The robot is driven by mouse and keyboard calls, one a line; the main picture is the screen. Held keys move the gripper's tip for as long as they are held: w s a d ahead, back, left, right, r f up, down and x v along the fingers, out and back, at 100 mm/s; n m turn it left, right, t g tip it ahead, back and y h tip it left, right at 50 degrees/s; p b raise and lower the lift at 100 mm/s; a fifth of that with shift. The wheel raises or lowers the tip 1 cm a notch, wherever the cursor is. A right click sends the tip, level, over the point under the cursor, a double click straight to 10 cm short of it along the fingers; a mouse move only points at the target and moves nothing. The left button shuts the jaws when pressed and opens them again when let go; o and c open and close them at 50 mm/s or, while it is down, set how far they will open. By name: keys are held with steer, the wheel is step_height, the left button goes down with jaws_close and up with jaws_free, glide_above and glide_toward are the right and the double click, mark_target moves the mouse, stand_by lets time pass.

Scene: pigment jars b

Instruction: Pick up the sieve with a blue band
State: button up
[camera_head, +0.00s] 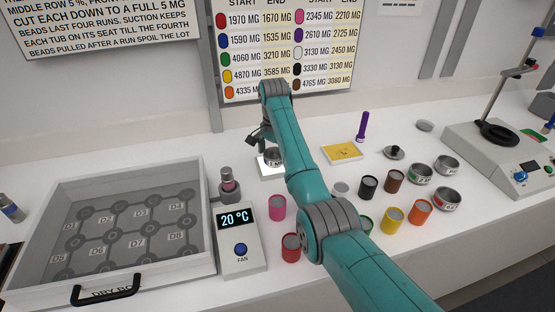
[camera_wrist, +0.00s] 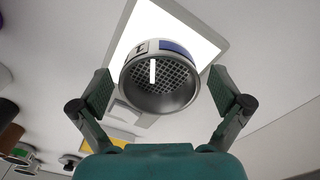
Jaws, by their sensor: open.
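The sieve (camera_wrist: 162,92) is a short metal cylinder with a mesh and a dark blue patch on its band, shown in the wrist view. It is on a bright white lit plate (camera_wrist: 205,42). My gripper (camera_wrist: 160,86) is open, with one finger on each side of the sieve and a visible gap at both sides. In the head view the sieve (camera_head: 273,157) shows small beside my gripper (camera_head: 262,140), on the lit plate (camera_head: 268,173). My arm partly covers that spot.
Metal cups with coloured marks (camera_head: 420,174) stand at the right near a stand with a ring (camera_head: 497,132). Coloured jars, including a pink one (camera_head: 277,207) and a yellow one (camera_head: 392,220), stand near my arm. A clear-lidded box (camera_head: 120,235) fills the left.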

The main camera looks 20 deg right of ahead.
steer(key=c, duration=1.3)
steer(key=shift+r, duration=0.1)
steer(key=shift+c, duration=0.2)
